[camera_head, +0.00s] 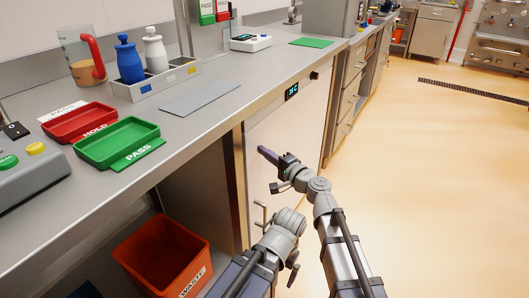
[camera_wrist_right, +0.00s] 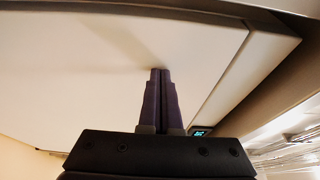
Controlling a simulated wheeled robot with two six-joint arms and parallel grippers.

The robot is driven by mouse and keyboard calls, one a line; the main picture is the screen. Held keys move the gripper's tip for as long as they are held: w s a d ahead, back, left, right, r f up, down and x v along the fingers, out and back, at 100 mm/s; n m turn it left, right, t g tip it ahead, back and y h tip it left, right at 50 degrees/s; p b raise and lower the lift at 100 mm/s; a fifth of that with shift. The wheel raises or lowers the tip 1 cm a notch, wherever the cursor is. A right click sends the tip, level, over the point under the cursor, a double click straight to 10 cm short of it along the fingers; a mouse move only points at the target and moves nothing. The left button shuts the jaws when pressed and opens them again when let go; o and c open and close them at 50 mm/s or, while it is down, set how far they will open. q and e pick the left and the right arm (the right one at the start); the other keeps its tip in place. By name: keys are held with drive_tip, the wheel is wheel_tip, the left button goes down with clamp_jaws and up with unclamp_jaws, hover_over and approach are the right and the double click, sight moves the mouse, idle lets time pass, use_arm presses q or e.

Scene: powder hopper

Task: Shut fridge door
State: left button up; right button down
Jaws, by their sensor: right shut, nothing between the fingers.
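The fridge door (camera_head: 290,125) is a white panel under the steel counter, below a small lit display (camera_head: 291,91). It stands close to the cabinet front; I cannot tell whether a small gap is left. My right gripper (camera_head: 264,152) is shut and empty, its dark fingers pointing at the door's face. In the right wrist view the shut fingers (camera_wrist_right: 161,72) lie in front of the white door (camera_wrist_right: 80,65), whose edge runs down to the display (camera_wrist_right: 200,132); contact is unclear.
The counter (camera_head: 225,110) above carries a red tray (camera_head: 78,122), a green tray (camera_head: 118,142) and a bottle rack (camera_head: 155,82). An orange waste bin (camera_head: 163,258) stands in the open bay left of the fridge. The floor (camera_head: 430,170) to the right is clear.

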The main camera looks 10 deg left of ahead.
drive_tip(key=s+d+f+n+g+h, duration=0.7)
drive_tip(key=s+d+f, duration=0.6)
drive_tip(key=d+f, duration=0.3)
drive_tip(key=s+d+f+g+h, duration=0.2)
drive_tip(key=s+d+f+h, duration=0.15)
drive_tip(key=d, duration=0.35)
drive_tip(key=s+d+f+g+h, duration=0.1)
drive_tip(key=s+d+f+h, duration=0.25)
drive_tip(key=d, duration=0.45)
drive_tip(key=s+a+r+n+g+h+p, duration=0.1)
drive_tip(key=s+a+r+n+g+p, duration=0.25)
drive_tip(key=s+a, duration=0.5)
wheel_tip(320, 180, up, 38)
drive_tip(key=w+a+n+t+p, duration=0.1)
drive_tip(key=t+p, duration=0.1)
drive_tip(key=p, duration=3.5)
drive_tip(key=shift+w+a+r, duration=0.25)
drive_tip(key=shift+w+a, duration=0.15)
